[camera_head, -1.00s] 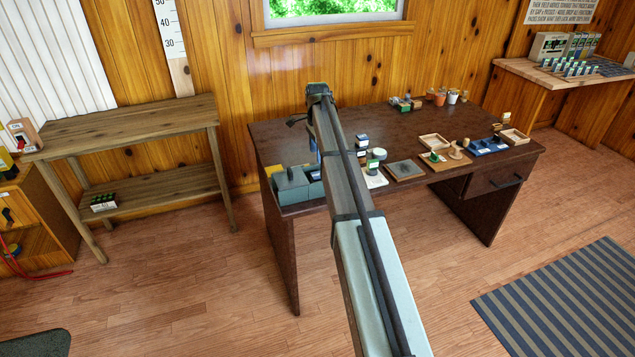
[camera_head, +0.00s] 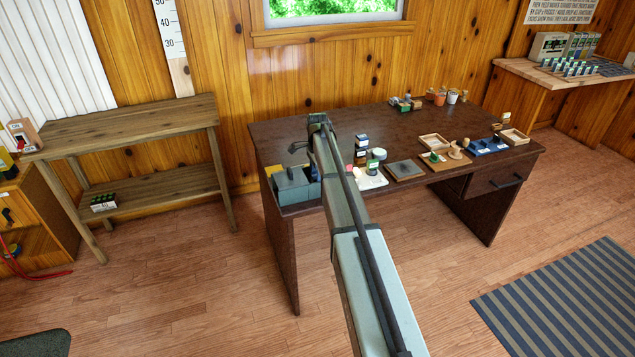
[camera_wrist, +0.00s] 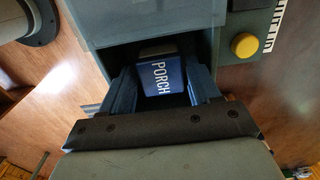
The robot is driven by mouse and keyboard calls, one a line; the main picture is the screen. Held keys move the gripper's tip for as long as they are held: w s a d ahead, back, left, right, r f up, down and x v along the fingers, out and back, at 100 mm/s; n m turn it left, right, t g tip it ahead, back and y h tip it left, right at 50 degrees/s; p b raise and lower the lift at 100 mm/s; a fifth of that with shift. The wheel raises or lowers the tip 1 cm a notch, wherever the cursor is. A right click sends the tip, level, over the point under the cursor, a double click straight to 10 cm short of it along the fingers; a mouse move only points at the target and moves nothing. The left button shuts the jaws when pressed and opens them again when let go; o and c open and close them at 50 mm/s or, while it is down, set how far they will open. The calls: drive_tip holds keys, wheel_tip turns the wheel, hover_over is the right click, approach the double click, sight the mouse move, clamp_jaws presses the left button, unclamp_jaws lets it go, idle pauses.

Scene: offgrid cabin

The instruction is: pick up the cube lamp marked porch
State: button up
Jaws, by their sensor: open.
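My gripper (camera_wrist: 164,82) is open, with one dark blue finger on either side of the cube. I cannot tell whether either finger touches it. In the head view the grey-blue box (camera_head: 293,187) stands at the desk's left front. The cube cannot be made out there.
The box carries a yellow button (camera_wrist: 244,45). On the dark desk (camera_head: 285,135), a small stack (camera_head: 361,148), a grey plate (camera_head: 405,170), wooden trays (camera_head: 434,142) and a blue tray (camera_head: 488,147) lie right of my arm. The desk's back left is clear.

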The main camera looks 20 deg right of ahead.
drive_tip(key=shift+f, duration=1.6)
drive_tip(key=shift+c, duration=0.2)
drive_tip(key=c, duration=0.7)
